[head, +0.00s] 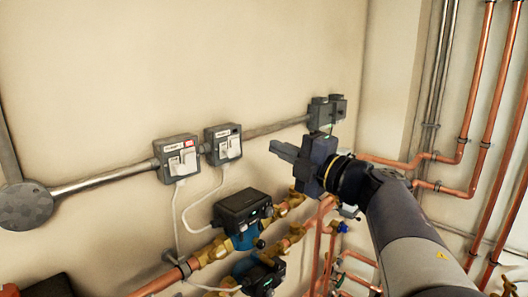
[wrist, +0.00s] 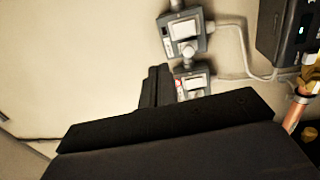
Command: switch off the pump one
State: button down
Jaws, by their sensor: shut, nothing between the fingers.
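Two grey switch boxes are fixed to the wall in the head view. The left box (head: 177,159) has white rocker switches, a label strip and a red mark at its upper right. The right box (head: 223,144) has similar white switches and a dark label. The lettering is too small to read surely, so I cannot tell which is pump one. My gripper (head: 283,151) is shut and empty, right of both boxes and apart from them. In the wrist view, the fingers (wrist: 155,87) partly cover the red-marked box (wrist: 196,82); the other box (wrist: 184,32) is above.
Pumps with black heads (head: 242,208) and brass fittings sit below the boxes, with white cables running down. A metal conduit (head: 105,178) joins the boxes. A grey double box (head: 327,112) is behind my gripper. Copper pipes (head: 480,110) stand at the right. The wall above is clear.

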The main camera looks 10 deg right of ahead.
jog(key=shift+r+v, duration=0.15)
jog(key=shift+v, duration=0.45)
jog(key=shift+r+v, duration=0.15)
jog(key=shift+v, duration=0.45)
